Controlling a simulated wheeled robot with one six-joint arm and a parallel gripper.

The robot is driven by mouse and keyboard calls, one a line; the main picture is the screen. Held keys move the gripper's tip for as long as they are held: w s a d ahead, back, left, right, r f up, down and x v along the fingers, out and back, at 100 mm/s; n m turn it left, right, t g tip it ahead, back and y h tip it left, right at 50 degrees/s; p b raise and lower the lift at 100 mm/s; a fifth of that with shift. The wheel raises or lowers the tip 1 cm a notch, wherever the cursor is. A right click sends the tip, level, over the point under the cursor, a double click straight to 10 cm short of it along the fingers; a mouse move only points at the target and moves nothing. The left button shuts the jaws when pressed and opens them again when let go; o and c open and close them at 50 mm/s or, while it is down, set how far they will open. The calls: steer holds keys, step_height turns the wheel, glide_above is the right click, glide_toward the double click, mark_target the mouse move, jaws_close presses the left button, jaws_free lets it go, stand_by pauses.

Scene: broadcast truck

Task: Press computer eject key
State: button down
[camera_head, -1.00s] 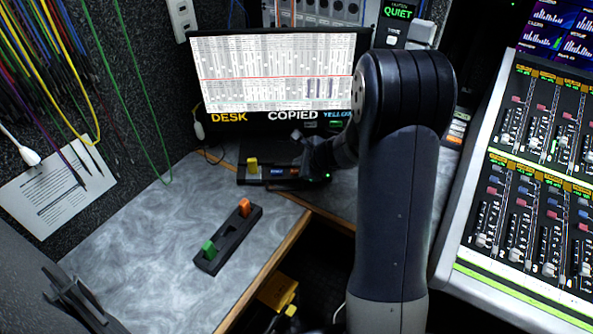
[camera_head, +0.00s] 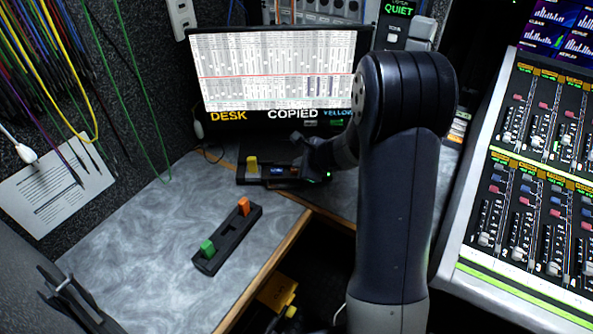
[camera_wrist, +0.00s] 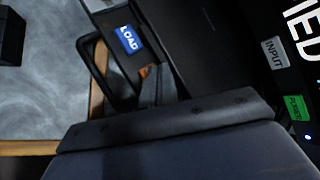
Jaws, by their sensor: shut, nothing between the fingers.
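The computer appears to be the low black unit (camera_head: 247,180) under the monitor at the back of the desk. It has a yellow block (camera_head: 252,163) at its left and a small blue display (camera_head: 284,171). In the wrist view the display (camera_wrist: 130,39) reads LOAD, and a small orange part (camera_wrist: 148,70) shows just below it, right by my fingertips. I cannot tell whether this is the eject key. My gripper (camera_head: 302,165) is shut and empty at the unit's front right. It also shows in the wrist view (camera_wrist: 150,84). Contact cannot be made out.
A monitor (camera_head: 275,72) stands behind the unit. A black holder (camera_head: 227,240) with green and orange blocks sits on the grey desk (camera_head: 150,240). A mixing console (camera_head: 530,180) is at right. Cables and a paper sheet (camera_head: 55,190) are on the left wall.

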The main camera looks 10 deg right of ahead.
steer(key=shift+f+b, duration=0.4)
steer(key=shift+b, duration=0.05)
stand_by(0.6)
steer(key=shift+r, duration=0.1)
steer(key=shift+r+p, duration=0.65)
steer(key=shift+r, duration=0.1)
steer(key=shift+r+p, duration=2.05)
steer(key=shift+r, duration=0.4)
